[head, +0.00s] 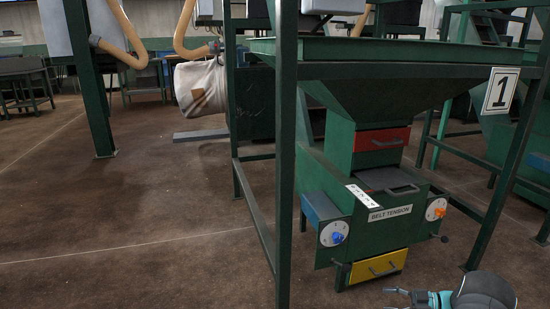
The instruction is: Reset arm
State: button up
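My gripper (398,299) shows at the bottom right edge of the head view, with teal and dark parts pointing left. It is partly cut off by the frame's lower edge, so its opening cannot be judged. Nothing is visibly held in it. The rounded black and grey end of my arm (484,292) shows to its right. The gripper appears in front of the green machine and apart from it in the picture. A whitish bulk bag (202,86) with a brown patch hangs at the back left, far from my gripper.
A green hopper machine (365,90) carries a "BELT TENSION" label (390,213), a blue dial (334,234), an orange dial (436,210), a red drawer (381,139) and a yellow drawer (378,267). A green post (286,180) stands before it. Brown floor (120,230) at left is clear.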

jog(key=w+d+f+m+t+h, duration=0.4)
jog(key=w+f+m+t+h, duration=0.1)
jog(key=f+h, duration=0.1)
jog(key=w+d+r+m+h, duration=0.2)
jog(key=w+d+m+h, duration=0.15)
jog(key=d+h, duration=0.3)
jog(key=s+d+r+m+g+h+p, duration=0.1)
jog(key=s+r+m+g+h, duration=0.2)
jog(key=r, duration=0.5)
jog(key=s+d+r+m+g+h+p, duration=0.1)
jog(key=s+r+m+h+p, duration=0.1)
jog(key=s+r+m+h, duration=0.35)
jog(key=s+a+r+y+p, duration=0.2)
jog(key=s+a+r+p, duration=0.2)
jog(key=s+a+r, duration=1.3)
jog(key=s+a+r+y+p, duration=0.3)
jog(key=s+a+r, duration=1.3)
jog(key=r, duration=0.5)
jog(key=shift+s+a+m+y+p, duration=0.3)
jog(key=shift+s+a+p, duration=0.05)
jog(key=shift+a, duration=0.85)
jog(key=shift+o, duration=0.3)
